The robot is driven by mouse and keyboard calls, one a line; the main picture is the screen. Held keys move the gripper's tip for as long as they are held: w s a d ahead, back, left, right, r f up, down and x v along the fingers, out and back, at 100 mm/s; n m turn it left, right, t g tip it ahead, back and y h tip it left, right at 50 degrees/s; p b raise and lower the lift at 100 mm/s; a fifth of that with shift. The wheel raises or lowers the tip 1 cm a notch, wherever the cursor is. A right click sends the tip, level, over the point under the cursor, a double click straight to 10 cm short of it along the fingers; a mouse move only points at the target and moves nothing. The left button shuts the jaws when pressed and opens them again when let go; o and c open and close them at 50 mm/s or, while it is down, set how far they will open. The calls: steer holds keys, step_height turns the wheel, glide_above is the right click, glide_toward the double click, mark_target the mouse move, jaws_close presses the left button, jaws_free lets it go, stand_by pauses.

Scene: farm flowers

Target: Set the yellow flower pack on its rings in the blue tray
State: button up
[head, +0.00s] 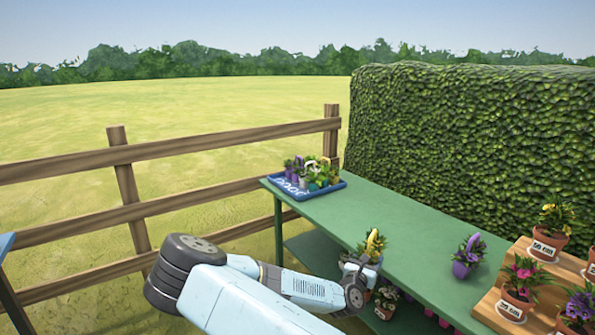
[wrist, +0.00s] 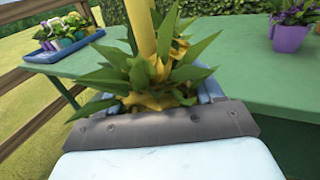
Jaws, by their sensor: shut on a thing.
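The yellow flower pack (head: 374,244) has green leaves, yellow blooms and an upright yellow handle. My gripper (head: 360,270) is shut on it at the near edge of the green table. In the wrist view the pack (wrist: 158,70) rises upright beyond the gripper's grey edge, which hides its lower part. I cannot tell whether it touches the table. The blue tray (head: 322,193) lies at the table's far left end, apart from the pack. White rings (head: 285,186) show on its left part, and several potted flowers (head: 318,172) stand in its back and right part.
A purple pot (head: 462,269) stands on the green table (head: 400,215), right of my gripper. Wooden steps (head: 490,308) with several labelled terracotta pots are at the right. More pots (head: 386,302) stand on the lower shelf. The table between pack and tray is clear. A wooden fence (head: 200,190) runs at the left.

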steer(key=s+f+n+y, duration=0.1)
steer(key=f+y, duration=0.1)
steer(key=s+f+n+t+y, duration=0.1)
steer(key=f+n+y, duration=0.1)
steer(key=s+f+n+t+y, duration=0.1)
steer(key=f+y, duration=0.1)
steer(key=y, duration=0.1)
steer(key=shift+d+f+n, duration=0.2)
steer(key=shift+n, duration=0.2)
steer(key=shift+s+a+f+n+t+y, duration=0.1)
steer(key=shift+s+f+n+t+y, duration=0.05)
steer(key=shift+f+n+y, duration=0.35)
steer(key=shift+s+a+f+n+t+y, duration=0.1)
steer(key=shift+s+f+n+t+y, duration=0.15)
steer(key=shift+y, duration=0.35)
steer(key=shift+w, duration=0.1)
steer(key=shift+d, duration=0.15)
steer(key=shift+f, duration=0.1)
stand_by(0.4)
stand_by(1.1)
